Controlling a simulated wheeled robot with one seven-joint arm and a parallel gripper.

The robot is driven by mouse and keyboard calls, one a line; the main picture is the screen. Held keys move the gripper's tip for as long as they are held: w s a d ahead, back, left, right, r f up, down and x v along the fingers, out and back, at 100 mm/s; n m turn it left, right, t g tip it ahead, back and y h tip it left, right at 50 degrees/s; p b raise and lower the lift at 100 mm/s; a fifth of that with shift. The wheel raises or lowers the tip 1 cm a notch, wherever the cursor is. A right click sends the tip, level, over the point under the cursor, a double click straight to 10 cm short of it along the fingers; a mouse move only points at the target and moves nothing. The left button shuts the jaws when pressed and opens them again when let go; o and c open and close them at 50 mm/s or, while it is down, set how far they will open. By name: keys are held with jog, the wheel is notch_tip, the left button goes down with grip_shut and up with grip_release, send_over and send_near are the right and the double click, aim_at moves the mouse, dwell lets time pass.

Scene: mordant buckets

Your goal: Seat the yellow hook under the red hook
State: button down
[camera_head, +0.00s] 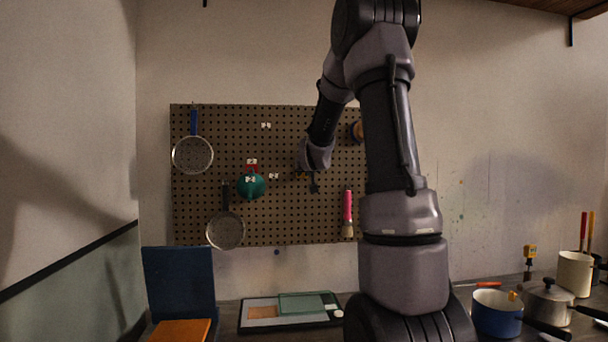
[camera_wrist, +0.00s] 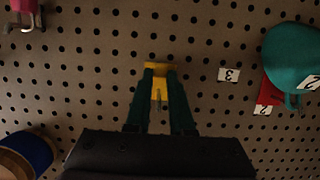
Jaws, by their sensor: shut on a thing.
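My gripper (camera_wrist: 160,80) is shut on the yellow hook (camera_wrist: 157,72), with a dark green finger on each side of it. The hook is in front of the pegboard; I cannot tell whether it touches it. In the head view the yellow hook (camera_head: 302,175) shows only as a small patch below my wrist. The red hook (camera_head: 252,167) is on the pegboard to the left, with a round teal thing (camera_head: 251,187) hanging there. In the wrist view, which looks upside down, the red hook (camera_wrist: 268,93) is at the right, partly covered by the teal thing (camera_wrist: 290,55).
A white label (camera_wrist: 228,75) marked 3 is on the pegboard (camera_head: 290,225) between the hooks. Two strainers (camera_head: 192,155) hang at the left. A pink-handled brush (camera_head: 348,212) and a roll (camera_wrist: 28,155) are nearby. Pots (camera_head: 497,312) stand on the counter at right.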

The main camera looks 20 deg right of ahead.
jog(key=c, duration=0.7)
grip_release()
jog(key=v, duration=1)
jog(key=shift+s, duration=0.4)
jog(key=shift+a, duration=0.2)
jog(key=s+a+f+g+y, duration=0.2)
jog(key=s+a, duration=0.3)
jog(key=s, duration=0.4)
jog(key=s+a+f+g+y, duration=0.2)
jog(key=s+a, duration=0.3)
jog(key=s, duration=0.5)
jog(key=s+a+f+m+g+y, duration=0.1)
jog(key=s+a+f+g+y, duration=0.1)
jog(key=s+a, duration=0.4)
jog(key=s+g, duration=0.1)
jog(key=s, duration=0.3)
jog(key=shift+f, duration=0.1)
